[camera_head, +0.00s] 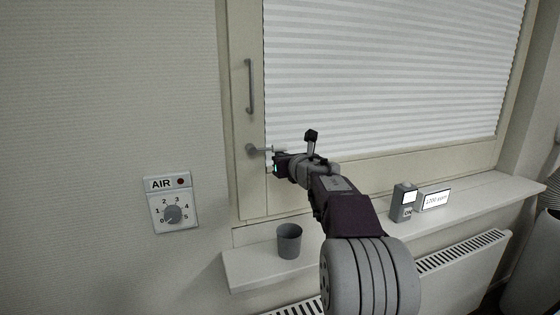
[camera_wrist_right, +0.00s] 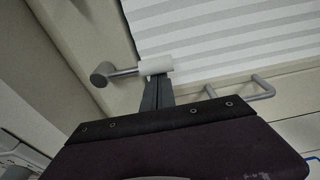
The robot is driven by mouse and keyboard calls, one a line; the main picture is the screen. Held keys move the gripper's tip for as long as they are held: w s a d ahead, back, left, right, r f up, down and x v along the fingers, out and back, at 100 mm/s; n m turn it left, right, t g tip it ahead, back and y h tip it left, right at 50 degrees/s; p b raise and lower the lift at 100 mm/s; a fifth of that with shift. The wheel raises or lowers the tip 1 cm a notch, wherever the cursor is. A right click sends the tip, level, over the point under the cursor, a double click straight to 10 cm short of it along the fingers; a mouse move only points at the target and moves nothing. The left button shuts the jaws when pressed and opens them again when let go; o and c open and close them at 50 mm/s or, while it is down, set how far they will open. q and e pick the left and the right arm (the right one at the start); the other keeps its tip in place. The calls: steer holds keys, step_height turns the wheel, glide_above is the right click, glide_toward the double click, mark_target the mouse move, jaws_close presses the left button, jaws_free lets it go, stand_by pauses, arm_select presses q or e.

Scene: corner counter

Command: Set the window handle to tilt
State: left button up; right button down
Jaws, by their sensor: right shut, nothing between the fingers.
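The window handle (camera_head: 254,149) sits on the left side of the window frame, with its lever pointing to the right in the head view. In the right wrist view the handle (camera_wrist_right: 104,75) shows a round grey base, a thin grey bar and a pale piece at its end. My right gripper (camera_head: 277,161) is shut and empty, at the lever's free end. In the right wrist view the closed fingertips (camera_wrist_right: 157,78) are right at the pale end piece; I cannot tell whether they touch it. My left gripper is not in view.
A vertical grey pull bar (camera_head: 250,86) is above the handle. A grey cup (camera_head: 289,241), a small grey device (camera_head: 404,203) and a display reading about 1200 ppm (camera_head: 435,200) stand on the sill (camera_head: 340,235). An AIR dial panel (camera_head: 172,203) is on the left wall.

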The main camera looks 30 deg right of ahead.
steer(key=shift+r+n, duration=0.3)
steer(key=shift+r, duration=0.1)
stand_by(0.3)
step_height(320, 180, down, 5)
steer(key=b, duration=0.4)
steer(key=v, duration=0.9)
steer(key=shift+s+r, duration=0.15)
steer(key=shift+r, duration=0.2)
